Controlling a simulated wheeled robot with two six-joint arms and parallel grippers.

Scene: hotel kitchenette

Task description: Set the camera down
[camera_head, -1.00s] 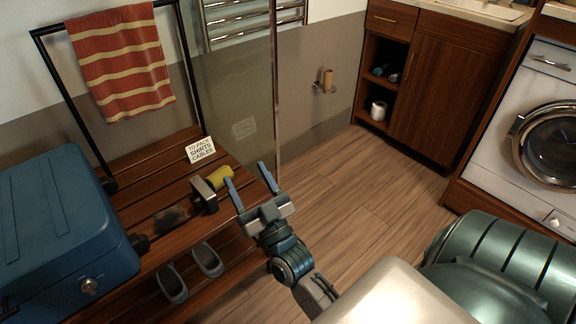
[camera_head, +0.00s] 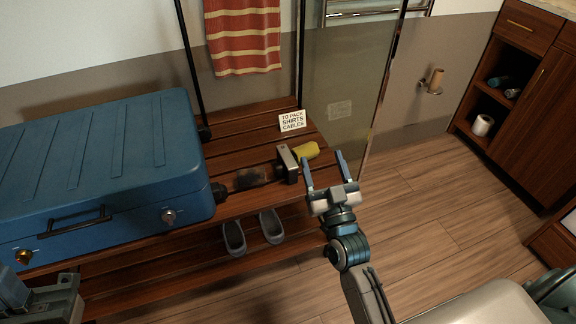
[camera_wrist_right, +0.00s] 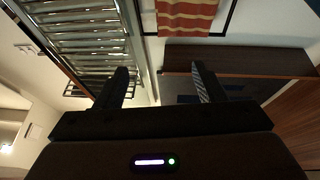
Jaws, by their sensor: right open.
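A small silver and dark boxy thing (camera_head: 289,164), which looks like the camera, sits on the slatted wooden bench (camera_head: 240,150) near its right end. A yellow object (camera_head: 307,150) is right beside it. My right gripper (camera_head: 323,165) is open, its two fingers apart, just right of the boxy thing and the yellow object. In the right wrist view the open fingers (camera_wrist_right: 162,78) have nothing between them, and the camera does not show there. Part of my left arm shows at the lower left; its fingers cannot be made out.
A blue suitcase (camera_head: 100,165) fills the bench's left side. A dark object (camera_head: 250,178) lies between it and the boxy thing. A sign (camera_head: 292,121) reads "TO PACK SHIRTS CABLES". Grey slippers (camera_head: 271,226) are on the lower shelf. A glass panel (camera_head: 350,90) stands behind. Floor at right is clear.

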